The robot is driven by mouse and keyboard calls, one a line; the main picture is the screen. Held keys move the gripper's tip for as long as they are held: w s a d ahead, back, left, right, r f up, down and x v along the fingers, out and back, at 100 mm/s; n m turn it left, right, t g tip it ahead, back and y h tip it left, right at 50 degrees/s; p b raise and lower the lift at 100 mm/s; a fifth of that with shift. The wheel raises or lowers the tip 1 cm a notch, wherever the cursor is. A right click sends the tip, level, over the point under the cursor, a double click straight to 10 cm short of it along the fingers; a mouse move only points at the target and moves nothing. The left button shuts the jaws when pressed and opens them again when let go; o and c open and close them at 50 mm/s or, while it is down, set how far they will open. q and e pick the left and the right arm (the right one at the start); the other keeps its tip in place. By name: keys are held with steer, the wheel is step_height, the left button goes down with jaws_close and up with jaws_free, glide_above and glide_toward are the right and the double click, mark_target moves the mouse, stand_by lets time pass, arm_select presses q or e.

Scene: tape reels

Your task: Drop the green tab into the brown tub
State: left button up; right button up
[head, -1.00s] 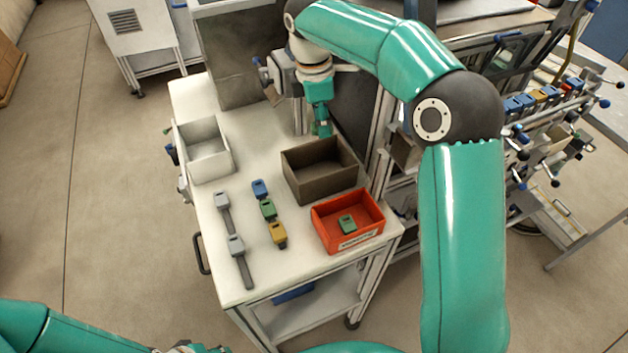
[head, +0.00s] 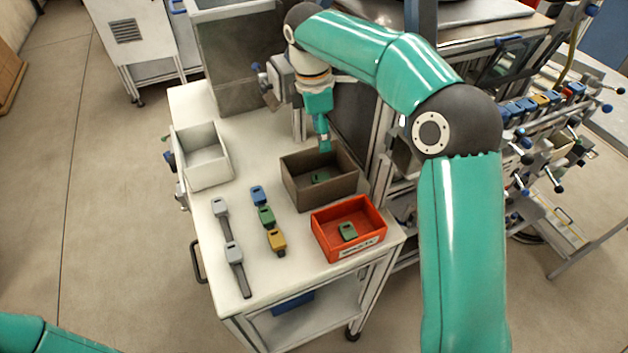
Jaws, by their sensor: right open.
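The brown tub (head: 296,187) stands open on the white table. A green tab (head: 320,178) lies inside it on the floor of the tub. My right gripper (head: 325,147) is open and points down over the tub's back part, above and apart from the tab. Two similar green tabs show elsewhere: one (head: 348,231) is in the red bin (head: 326,246), and one (head: 266,216) lies on the table between a blue tab and a yellow tab. Only a part of my left arm shows at the lower left corner; its gripper is out of view.
A blue tab (head: 258,195) and a yellow tab (head: 276,240) lie left of the red bin. A white bin (head: 204,175) stands at the table's left edge.

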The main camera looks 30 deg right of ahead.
step_height(320, 180, up, 7)
steer(key=shift+w+a+r, duration=0.15)
steer(key=shift+w+a, duration=0.05)
steer(key=shift+a, duration=0.25)
stand_by(0.6)
